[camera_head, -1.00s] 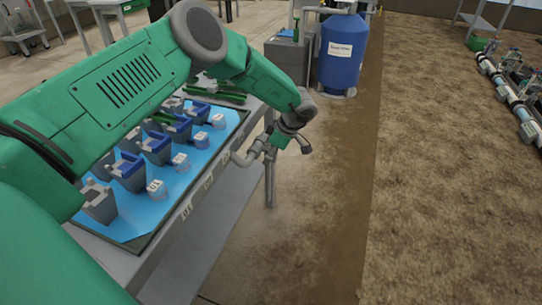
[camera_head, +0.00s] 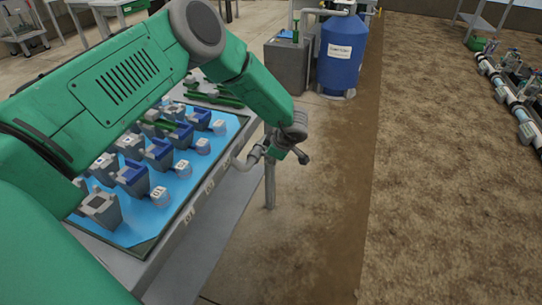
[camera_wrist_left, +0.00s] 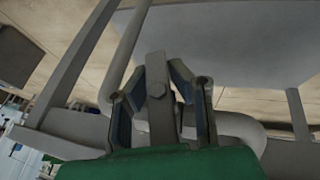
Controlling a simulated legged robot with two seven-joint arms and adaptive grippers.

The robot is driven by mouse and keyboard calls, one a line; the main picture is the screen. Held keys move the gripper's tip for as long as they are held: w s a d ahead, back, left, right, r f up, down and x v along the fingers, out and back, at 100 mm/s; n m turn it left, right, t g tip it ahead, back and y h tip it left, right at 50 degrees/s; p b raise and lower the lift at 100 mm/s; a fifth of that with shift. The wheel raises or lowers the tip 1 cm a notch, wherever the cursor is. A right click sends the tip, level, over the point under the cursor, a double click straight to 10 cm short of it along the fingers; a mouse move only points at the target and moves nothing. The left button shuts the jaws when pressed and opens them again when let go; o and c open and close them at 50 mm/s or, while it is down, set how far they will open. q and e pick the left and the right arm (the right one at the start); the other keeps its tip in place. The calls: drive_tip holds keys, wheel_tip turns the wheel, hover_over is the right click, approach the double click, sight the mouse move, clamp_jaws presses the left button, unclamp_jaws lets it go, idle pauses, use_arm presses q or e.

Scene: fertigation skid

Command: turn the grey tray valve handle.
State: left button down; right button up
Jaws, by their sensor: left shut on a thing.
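The grey tray valve handle (camera_wrist_left: 157,92) shows in the left wrist view as a flat grey lever with a round bolt. My left gripper (camera_wrist_left: 165,105) has a finger on each side of it and is shut on it. In the head view my left gripper (camera_head: 285,150) is at the grey pipe (camera_head: 248,161) beside the table's right edge. Its fingertips and most of the handle are hidden there by my wrist. The right gripper is in neither view.
The blue tray (camera_head: 136,237) with several pots and cups lies on the table left of the valve. A grey post (camera_head: 269,186) stands below the gripper. A blue tank (camera_head: 340,68) stands behind.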

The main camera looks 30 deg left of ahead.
use_arm(q)
drive_tip(key=shift+d+t+y, duration=0.1)
drive_tip(key=shift+t+y, duration=0.2)
drive_tip(key=shift+t, duration=0.6)
drive_tip(key=shift+w+a+r+n+t+y+b, duration=0.15)
drive_tip(key=shift+n+t+y+b, duration=0.55)
drive_tip(key=shift+t+b, duration=0.85)
drive_tip(key=shift+w+r+n+t+y+b, duration=0.2)
drive_tip(key=shift+n+t+y+b, duration=0.3)
drive_tip(key=shift+t+y+b, duration=1)
drive_tip(key=shift+w+a+r+n+t+y+b, duration=0.15)
drive_tip(key=shift+n+t+b, duration=0.7)
drive_tip(key=shift+t, duration=1.3)
drive_tip(key=shift+r+m, duration=0.1)
drive_tip(key=shift+m, duration=0.15)
drive_tip(key=c, duration=1.5)
unclamp_jaws()
drive_tip(key=shift+r, duration=0.15)
drive_tip(key=shift+d, duration=0.1)
